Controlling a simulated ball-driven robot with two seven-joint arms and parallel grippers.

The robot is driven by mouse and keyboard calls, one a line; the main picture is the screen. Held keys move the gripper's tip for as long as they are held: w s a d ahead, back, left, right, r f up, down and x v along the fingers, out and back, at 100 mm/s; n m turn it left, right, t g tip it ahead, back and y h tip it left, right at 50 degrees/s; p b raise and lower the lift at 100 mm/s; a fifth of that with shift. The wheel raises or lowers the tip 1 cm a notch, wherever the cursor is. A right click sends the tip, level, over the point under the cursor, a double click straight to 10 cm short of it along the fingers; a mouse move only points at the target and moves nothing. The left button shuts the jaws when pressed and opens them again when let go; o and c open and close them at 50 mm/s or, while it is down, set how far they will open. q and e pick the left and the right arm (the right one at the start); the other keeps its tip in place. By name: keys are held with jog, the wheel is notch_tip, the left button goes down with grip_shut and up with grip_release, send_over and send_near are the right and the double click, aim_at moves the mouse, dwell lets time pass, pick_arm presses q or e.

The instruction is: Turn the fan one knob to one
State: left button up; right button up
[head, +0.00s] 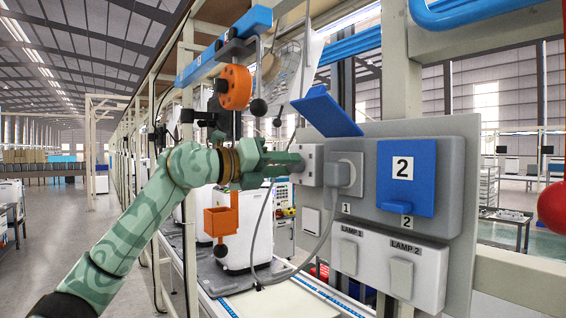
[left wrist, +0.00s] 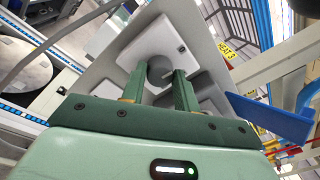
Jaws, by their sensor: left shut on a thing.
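A round grey knob (left wrist: 160,70) sits on a pale square plate (left wrist: 147,48) in the left wrist view. The same plate (head: 310,166) shows in the head view on the left side of the grey panel (head: 448,150). My green left gripper (head: 296,163) reaches the plate from the left. Its two fingers (left wrist: 172,92) stand on either side of the knob and are shut on it. In the head view the fingers hide the knob. I cannot read its setting or a fan label. A wire-cage fan (head: 284,64) hangs behind, above the gripper. My right gripper is not in view.
An open blue flap (head: 326,110) hangs above the plate. To its right are a plugged socket (head: 349,172) with a grey cable, a blue cover marked 2 (head: 405,185), and two lamp switches (head: 402,277). An orange box (head: 221,221) hangs below my arm.

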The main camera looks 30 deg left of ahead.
pick_arm(q)
jog(key=m+y+p, duration=0.1)
jog(key=m+p, duration=0.3)
jog(key=m, duration=0.5)
jog(key=shift+d+r+m+p, duration=0.1)
jog(key=shift+m+p, duration=0.2)
jog(key=shift+p, duration=0.05)
dwell(0.5)
jog(key=o, duration=1)
jog(key=shift+c, duration=0.2)
jog(key=shift+s, duration=0.1)
